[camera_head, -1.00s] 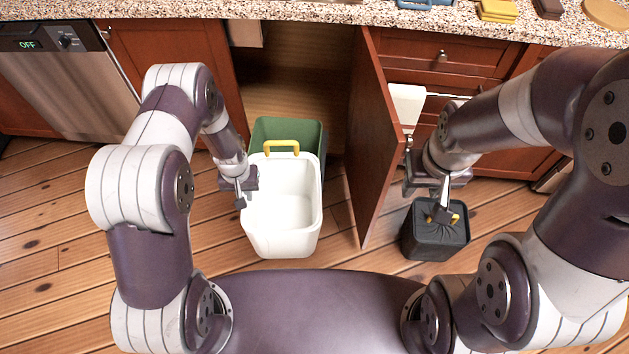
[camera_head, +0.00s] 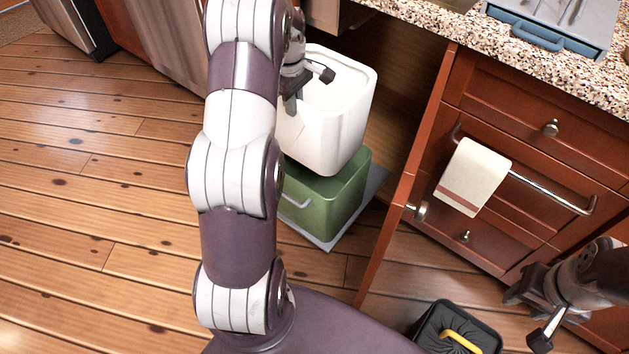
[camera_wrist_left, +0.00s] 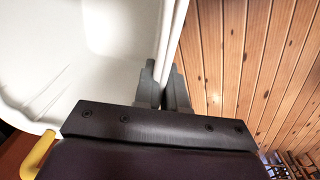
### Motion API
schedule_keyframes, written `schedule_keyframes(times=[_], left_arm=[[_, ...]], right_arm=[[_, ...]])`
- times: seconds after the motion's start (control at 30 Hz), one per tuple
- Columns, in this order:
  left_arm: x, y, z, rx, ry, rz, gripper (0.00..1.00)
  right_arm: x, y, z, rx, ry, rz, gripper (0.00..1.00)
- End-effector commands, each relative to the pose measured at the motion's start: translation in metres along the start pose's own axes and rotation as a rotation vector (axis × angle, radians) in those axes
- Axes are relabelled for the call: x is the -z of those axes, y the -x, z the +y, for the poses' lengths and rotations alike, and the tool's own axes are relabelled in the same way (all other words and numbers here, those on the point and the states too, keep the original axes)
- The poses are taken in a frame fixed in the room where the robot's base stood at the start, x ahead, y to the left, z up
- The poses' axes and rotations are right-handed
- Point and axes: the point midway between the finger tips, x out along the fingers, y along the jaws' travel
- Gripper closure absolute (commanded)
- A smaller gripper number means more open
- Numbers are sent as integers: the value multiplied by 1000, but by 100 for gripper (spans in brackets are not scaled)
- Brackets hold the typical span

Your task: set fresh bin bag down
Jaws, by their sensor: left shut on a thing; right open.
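The black bag-like block (camera_head: 432,330) with a yellow strap (camera_head: 460,342) stands on the floor at the bottom right of the head view, partly cut off by the frame. I take it for the fresh bin bag. My right gripper (camera_head: 532,315) is open, to the right of it and apart from it. My left gripper (camera_head: 308,88) is shut on the side wall of a white bin (camera_head: 340,125). The left wrist view shows its fingers (camera_wrist_left: 163,88) pinching that wall. The inside of the bin that shows is empty.
The white bin overlaps a green bin (camera_head: 325,205) on a grey tray (camera_head: 345,222); I cannot tell whether they touch. An open cabinet door (camera_head: 405,190) stands between the bins and the bag. A towel (camera_head: 472,178) hangs on a rail. Floor at left is clear.

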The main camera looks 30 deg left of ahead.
Motion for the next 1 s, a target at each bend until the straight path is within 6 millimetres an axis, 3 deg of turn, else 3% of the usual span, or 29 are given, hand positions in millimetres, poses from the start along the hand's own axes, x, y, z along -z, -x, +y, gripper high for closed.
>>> schedule_keyframes(times=[0.03,0.6,0.73,1.0], left_arm=[[0,-17,-1,3,-1,-2,100],[-1,-166,-6,1,-5,-1,100],[-1,-191,-6,0,-5,0,100],[-1,-218,-7,0,-5,0,100]], right_arm=[[-1,-7,0,0,0,0,57],[-6,-50,0,0,0,0,57],[-7,-56,0,0,0,0,57],[-8,-64,0,0,0,0,57]])
